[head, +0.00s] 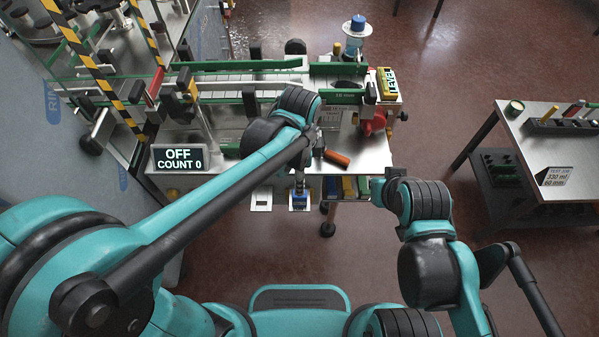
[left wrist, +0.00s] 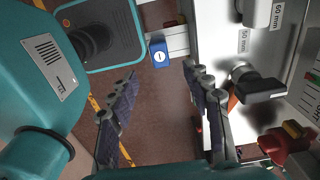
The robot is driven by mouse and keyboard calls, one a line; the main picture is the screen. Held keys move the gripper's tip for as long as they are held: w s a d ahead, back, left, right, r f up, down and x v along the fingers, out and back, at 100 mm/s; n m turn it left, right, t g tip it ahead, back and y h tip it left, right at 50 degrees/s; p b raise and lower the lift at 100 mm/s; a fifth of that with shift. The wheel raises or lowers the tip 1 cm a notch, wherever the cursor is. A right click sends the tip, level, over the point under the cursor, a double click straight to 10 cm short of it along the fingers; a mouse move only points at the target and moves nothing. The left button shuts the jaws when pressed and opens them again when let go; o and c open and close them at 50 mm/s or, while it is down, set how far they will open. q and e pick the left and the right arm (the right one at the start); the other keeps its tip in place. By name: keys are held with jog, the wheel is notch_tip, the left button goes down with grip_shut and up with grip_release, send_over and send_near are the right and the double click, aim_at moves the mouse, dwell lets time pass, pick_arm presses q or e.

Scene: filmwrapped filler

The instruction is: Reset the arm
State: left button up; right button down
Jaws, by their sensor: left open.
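My left arm reaches in from the left over the machine bench. My left gripper (head: 300,185) points down at the bench's front edge, small and partly hidden by its arm in the head view. In the left wrist view its two ridged fingers (left wrist: 163,85) are wide apart with nothing between them.
The machine bench (head: 220,180) carries a conveyor, a red part (head: 374,123) and a sign reading OFF, COUNT 0 (head: 179,158). A second table (head: 550,150) stands at the right. Open floor lies between.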

pick_arm(q)
jog(key=s+a+r+n+t+b, duration=0.1)
jog(key=s+a+n+t, duration=0.1)
jog(key=a+n, duration=0.7)
jog(key=s+a+r+n+t+b, duration=0.1)
jog(key=s+a+n+t, duration=0.2)
jog(key=a+n+t, duration=0.2)
jog(key=shift+a+r+n+b, duration=0.2)
jog(key=shift+a+n+b, duration=0.1)
jog(key=shift+a+n, duration=1.65)
jog(key=shift+s, duration=0.1)
